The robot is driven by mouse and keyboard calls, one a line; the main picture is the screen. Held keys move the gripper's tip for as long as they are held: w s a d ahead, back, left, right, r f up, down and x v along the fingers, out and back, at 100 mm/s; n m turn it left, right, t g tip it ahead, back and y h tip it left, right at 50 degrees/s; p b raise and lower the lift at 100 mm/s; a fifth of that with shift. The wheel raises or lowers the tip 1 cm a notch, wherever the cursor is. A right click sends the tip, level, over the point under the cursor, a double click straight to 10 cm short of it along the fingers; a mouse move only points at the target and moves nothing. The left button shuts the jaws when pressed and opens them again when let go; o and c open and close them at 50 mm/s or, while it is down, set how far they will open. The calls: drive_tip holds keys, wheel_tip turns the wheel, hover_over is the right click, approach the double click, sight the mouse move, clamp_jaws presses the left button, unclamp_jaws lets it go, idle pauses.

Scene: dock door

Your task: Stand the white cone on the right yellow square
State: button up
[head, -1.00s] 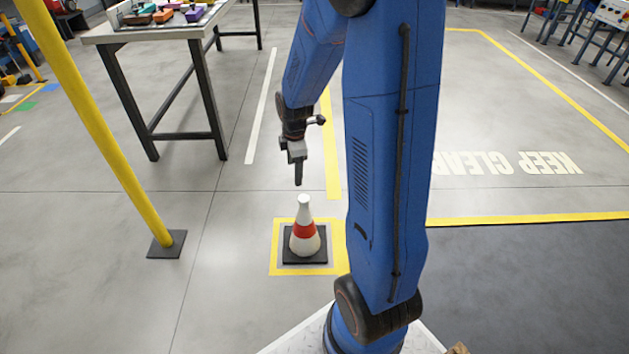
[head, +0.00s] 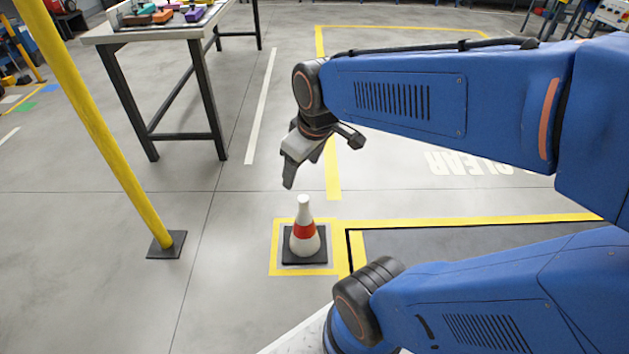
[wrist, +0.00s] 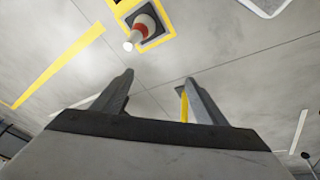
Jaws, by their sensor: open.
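The white cone (head: 304,243), with a red band and a dark square base, stands upright inside a yellow-outlined square (head: 275,261) on the floor. It also shows in the wrist view (wrist: 142,27), near the top edge. My gripper (head: 303,178) is open and empty, above and beyond the cone's tip and apart from it. In the wrist view both fingers (wrist: 155,98) are spread with nothing between them. My blue arm covers the right side of the head view, so any other yellow square there is hidden.
A yellow post (head: 105,140) on a dark foot stands at left. A work table (head: 165,38) holding coloured items is at back left. A dark floor panel (head: 430,242) edged in yellow lies right of the cone. The floor between post and cone is clear.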

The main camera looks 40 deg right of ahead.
drive_tip(key=s+a+r+m, duration=0.1)
drive_tip(key=s+r+m, duration=0.1)
drive_tip(key=s, duration=0.5)
drive_tip(key=shift+s+a+m+t, duration=0.3)
drive_tip(key=shift+m+t, duration=0.1)
drive_tip(key=shift+m, duration=0.4)
idle(0.4)
